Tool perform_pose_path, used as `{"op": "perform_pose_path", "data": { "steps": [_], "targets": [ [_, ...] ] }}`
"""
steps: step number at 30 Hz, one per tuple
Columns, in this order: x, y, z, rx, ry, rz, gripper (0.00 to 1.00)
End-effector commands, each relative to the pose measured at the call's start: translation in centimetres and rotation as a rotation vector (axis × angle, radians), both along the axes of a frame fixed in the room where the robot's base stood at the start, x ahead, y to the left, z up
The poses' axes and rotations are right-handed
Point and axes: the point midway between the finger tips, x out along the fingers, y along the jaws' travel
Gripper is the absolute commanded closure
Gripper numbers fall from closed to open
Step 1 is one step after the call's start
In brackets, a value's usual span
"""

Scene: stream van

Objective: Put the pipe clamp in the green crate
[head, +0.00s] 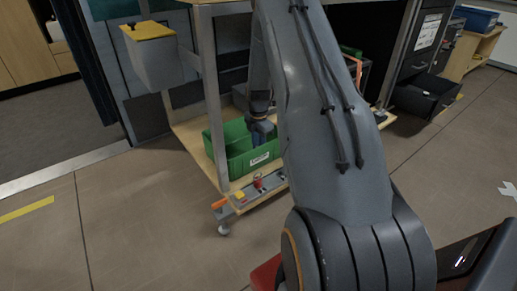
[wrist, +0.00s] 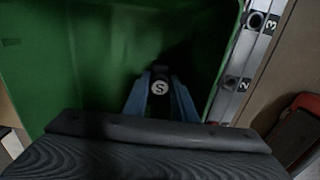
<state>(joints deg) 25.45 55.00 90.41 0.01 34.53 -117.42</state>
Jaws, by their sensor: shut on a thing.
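The green crate (head: 238,168) stands on the lower wooden shelf of a cart, with a white label on its front. My gripper (head: 262,130) reaches down into the crate's opening; my arm hides the crate's right part. In the wrist view the crate's green walls (wrist: 28,70) surround the blue fingers of my gripper (wrist: 160,92).
A rail with numbered sockets (wrist: 240,62) runs beside the crate. In the head view, the cart's front edge carries a red knob (head: 258,182) and a yellow block (head: 239,196). A cart post (head: 212,100) stands left of the crate. A black open bin (head: 425,97) lies to the right.

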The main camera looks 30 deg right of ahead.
Motion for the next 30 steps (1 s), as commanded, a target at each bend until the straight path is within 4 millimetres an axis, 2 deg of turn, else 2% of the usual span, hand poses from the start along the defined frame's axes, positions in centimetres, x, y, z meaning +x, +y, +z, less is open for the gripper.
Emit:
{"op": "perform_pose_path", "data": {
  "steps": [2,3,13,17,30],
  "targets": [
    [0.0,0.0,-0.3,0.000,0.000,0.000,1.00],
    [0.0,0.0,-0.2,0.000,0.000,0.000,0.69],
    [0.0,0.0,-0.1,0.000,0.000,0.000,0.68],
    [0.0,0.0,0.6,0.000,0.000,0.000,0.68],
    [-0.1,0.0,7.0,0.000,-0.001,0.000,0.68]
  ]
}}
